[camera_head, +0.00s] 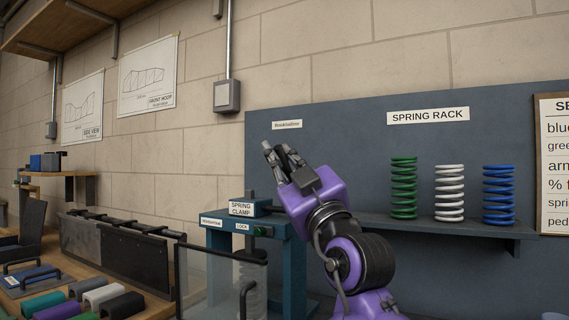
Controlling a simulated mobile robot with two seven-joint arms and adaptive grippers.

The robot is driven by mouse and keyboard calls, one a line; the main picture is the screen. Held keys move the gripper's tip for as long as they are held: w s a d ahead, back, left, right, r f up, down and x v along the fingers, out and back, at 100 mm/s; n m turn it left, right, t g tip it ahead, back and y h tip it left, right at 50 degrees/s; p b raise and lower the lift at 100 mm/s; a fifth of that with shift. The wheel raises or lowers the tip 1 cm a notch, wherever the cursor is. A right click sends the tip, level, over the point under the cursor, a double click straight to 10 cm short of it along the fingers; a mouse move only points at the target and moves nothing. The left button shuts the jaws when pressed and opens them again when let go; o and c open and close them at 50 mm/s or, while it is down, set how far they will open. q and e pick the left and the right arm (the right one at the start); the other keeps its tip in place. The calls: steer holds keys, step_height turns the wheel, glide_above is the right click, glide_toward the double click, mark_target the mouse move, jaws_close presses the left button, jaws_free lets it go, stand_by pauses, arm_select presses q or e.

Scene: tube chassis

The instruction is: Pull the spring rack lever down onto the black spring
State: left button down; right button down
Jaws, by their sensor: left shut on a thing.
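My left gripper (270,152) is purple with grey fingers and points up and to the left in front of the blue-grey back panel. Its fingers are close together, shut on a small dark piece. This looks like the lever, but its outline cannot be made out. The black spring does not show as a separate thing. On the spring rack (446,227) stand a green spring (403,188), a white spring (449,193) and a blue spring (498,193), all upright, right of my arm. My right gripper is not in view.
A blue stand labelled spring clamp (241,209) is left of my arm, with a clear guard panel (222,285) in front. A bench with coloured blocks (100,296) and a dark metal fixture (118,250) is at left. A text board (553,165) hangs at right.

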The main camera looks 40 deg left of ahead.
arm_select(q)
steer(key=c, duration=1.9)
jaws_free()
steer(key=shift+s+a+f, duration=0.15)
steer(key=shift+s+f, duration=0.05)
steer(key=shift+f, duration=0.05)
steer(key=shift+o, duration=0.9)
steer(key=shift+s, duration=0.1)
steer(key=shift+r, duration=0.1)
steer(key=v, duration=1.2)
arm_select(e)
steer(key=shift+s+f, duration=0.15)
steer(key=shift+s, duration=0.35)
arm_select(q)
steer(key=shift+r, duration=0.15)
